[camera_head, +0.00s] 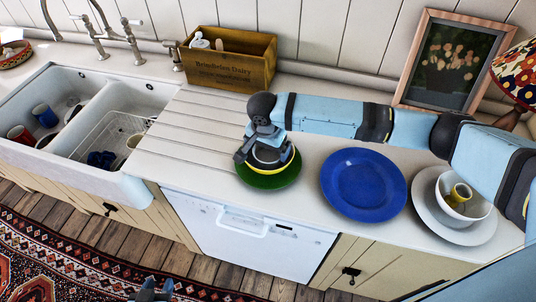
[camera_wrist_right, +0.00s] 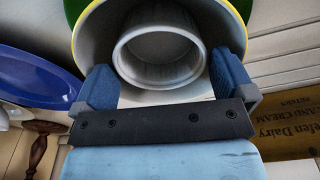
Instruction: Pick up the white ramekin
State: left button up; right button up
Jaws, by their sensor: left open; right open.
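The white ramekin (camera_wrist_right: 160,52) is a small ribbed cup inside a yellow-rimmed bowl (camera_wrist_right: 88,42), which stands on a green plate (camera_head: 270,182). In the head view the bowl (camera_head: 287,165) is partly covered by my right gripper (camera_head: 258,150), and the ramekin is mostly hidden. In the right wrist view my right gripper (camera_wrist_right: 162,82) is open, with its blue fingers on either side of the ramekin's near part. I cannot tell whether they touch it. My left gripper (camera_head: 151,289) is open at the bottom edge of the head view, low in front of the counter.
A blue plate (camera_head: 363,184) lies right of the green one. A wooden crate (camera_head: 228,62) and picture frame (camera_head: 452,60) stand behind. The sink (camera_head: 75,110) holds several cups.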

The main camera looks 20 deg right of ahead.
jog(key=shift+f, duration=0.7)
jog(key=c, duration=0.6)
jog(key=shift+c, duration=0.3)
jog(key=shift+r, duration=0.15)
